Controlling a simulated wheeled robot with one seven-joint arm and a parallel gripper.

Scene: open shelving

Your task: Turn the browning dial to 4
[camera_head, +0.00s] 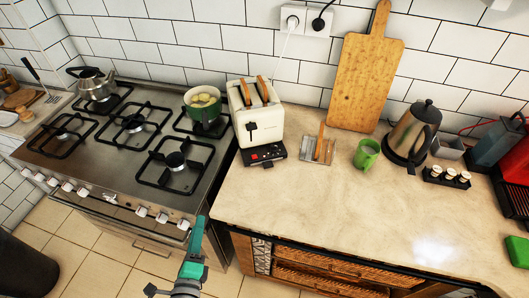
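The cream toaster (257,122) stands on the counter just right of the stove, with two brown slices showing in its top slots. A black lever sits on its front face. At its foot is a black control panel (265,155) with a red spot and small light marks. The browning dial and its setting are too small to make out. My arm, teal and grey, comes up from the bottom edge. My gripper (186,272) is low in front of the stove and counter edge, well apart from the toaster. Its finger opening cannot be made out.
A green pot (203,104) sits on the stove (130,140), left of the toaster. A small rack (319,149), a green mug (366,154) and a kettle (411,134) stand to its right. A cutting board (365,80) leans behind. The front counter (330,205) is clear.

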